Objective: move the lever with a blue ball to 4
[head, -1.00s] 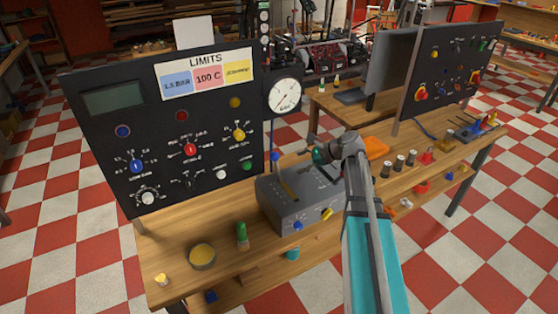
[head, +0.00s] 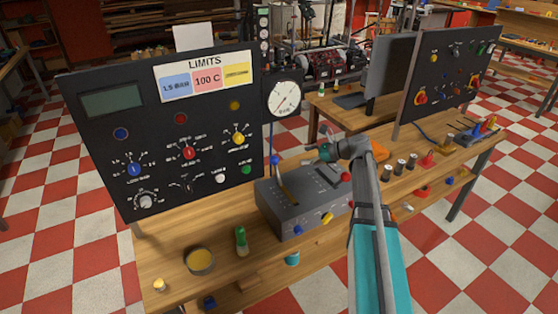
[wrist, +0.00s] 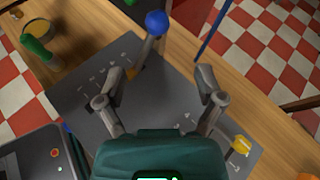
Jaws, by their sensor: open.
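The lever with a blue ball (head: 275,160) stands up from the slotted grey box (head: 265,205) on the wooden bench. In the wrist view the blue ball (wrist: 157,22) lies just beyond my fingertips, and its rod runs down toward the left finger. Markings beside the slot are too small to read. My gripper (head: 322,153) is above the box, to the right of the ball. In the wrist view my gripper (wrist: 158,76) has its two fingers wide apart, with nothing held; the ball appears apart from both.
A red ball (head: 346,177) is at the box's right end. A blue knob (head: 298,230) and a yellow knob (head: 327,218) are on its front. A black panel (head: 165,135) and a round gauge (head: 284,98) stand behind. A green-topped object (head: 241,241) and a yellow-filled bowl (head: 200,261) are at left.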

